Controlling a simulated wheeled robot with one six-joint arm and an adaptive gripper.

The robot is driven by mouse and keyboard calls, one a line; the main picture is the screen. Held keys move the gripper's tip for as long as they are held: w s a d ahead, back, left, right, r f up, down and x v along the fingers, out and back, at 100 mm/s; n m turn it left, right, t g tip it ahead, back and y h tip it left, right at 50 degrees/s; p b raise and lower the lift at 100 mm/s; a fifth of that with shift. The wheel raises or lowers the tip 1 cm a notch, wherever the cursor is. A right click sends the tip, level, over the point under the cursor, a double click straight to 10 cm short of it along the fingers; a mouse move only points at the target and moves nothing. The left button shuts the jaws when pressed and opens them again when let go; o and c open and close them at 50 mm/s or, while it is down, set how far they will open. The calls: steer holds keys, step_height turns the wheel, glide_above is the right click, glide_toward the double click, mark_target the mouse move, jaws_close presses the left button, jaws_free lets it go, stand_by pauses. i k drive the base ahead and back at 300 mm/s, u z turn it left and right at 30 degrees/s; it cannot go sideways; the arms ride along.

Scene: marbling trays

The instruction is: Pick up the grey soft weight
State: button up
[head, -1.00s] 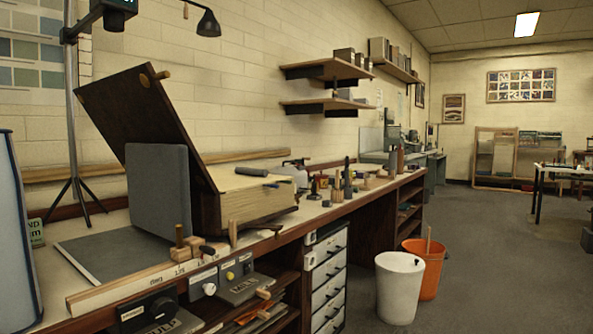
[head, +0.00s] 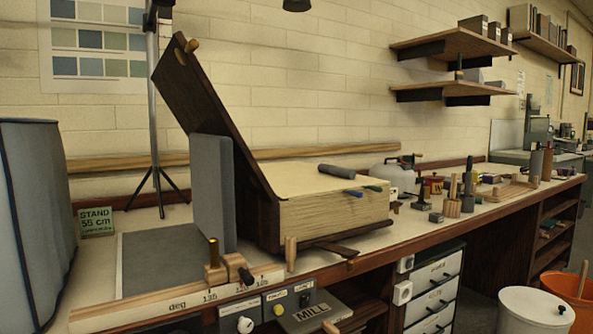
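A grey rounded roll (head: 337,169), which looks like the grey soft weight, lies on top of the pages of a large thick book (head: 330,217). The book lies on the bench with its dark cover (head: 203,103) raised and leaning back to the left. My gripper is not in view.
An upright grey slab (head: 212,190) stands left of the book, behind a wooden angle scale (head: 185,303). Small tools and a kettle-like pot (head: 392,175) stand to the right. Shelves (head: 450,45) jut from the wall. A white bin (head: 535,308) and an orange bucket (head: 572,292) stand on the floor.

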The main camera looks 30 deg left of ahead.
mark_target(342, 172)
steer(key=u, duration=0.8)
steer(key=i, duration=0.75)
steer(key=u, duration=0.9)
